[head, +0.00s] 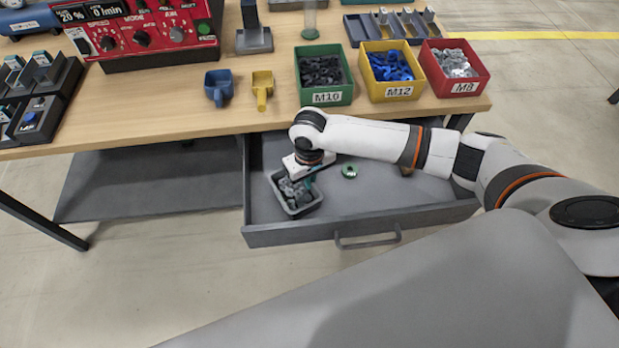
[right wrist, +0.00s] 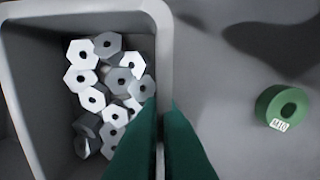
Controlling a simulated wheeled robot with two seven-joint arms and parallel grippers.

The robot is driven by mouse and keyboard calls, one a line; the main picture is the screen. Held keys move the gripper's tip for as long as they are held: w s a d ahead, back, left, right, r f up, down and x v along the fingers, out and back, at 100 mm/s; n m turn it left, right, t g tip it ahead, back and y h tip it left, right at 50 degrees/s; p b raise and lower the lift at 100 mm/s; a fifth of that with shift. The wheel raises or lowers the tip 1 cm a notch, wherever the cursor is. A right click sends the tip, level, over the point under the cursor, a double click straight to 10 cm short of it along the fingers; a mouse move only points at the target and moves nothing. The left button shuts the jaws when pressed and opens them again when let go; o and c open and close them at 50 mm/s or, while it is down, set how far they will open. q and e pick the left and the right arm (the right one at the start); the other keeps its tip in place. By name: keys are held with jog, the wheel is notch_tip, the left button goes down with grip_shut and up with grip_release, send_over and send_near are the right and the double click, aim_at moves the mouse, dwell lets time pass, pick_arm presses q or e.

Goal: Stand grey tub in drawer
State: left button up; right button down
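The grey tub (head: 279,191), full of grey hex nuts, is upright inside the open drawer (head: 375,213), near its left front corner. It also shows in the right wrist view (right wrist: 18,95). I cannot tell whether its base rests fully on the drawer floor. My right gripper (head: 309,182) reaches down at the tub's right side. In the right wrist view its green fingers (right wrist: 162,108) straddle the tub's right wall, one inside and one outside, closed on it. My left gripper is not in view.
A green ring (head: 349,171) lies in the drawer right of the tub, and a small brown object (head: 407,170) lies further right. The workbench (head: 180,112) stands above and behind, with green (head: 325,98), yellow (head: 400,92) and red (head: 467,87) bins near its edge.

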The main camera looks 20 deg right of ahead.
jog(key=c, duration=1.6)
grip_release()
jog(key=shift+f, duration=0.1)
jog(key=shift+c, duration=0.2)
notch_tip(320, 180, up, 12)
jog(key=p, duration=0.1)
jog(key=shift+r, duration=0.2)
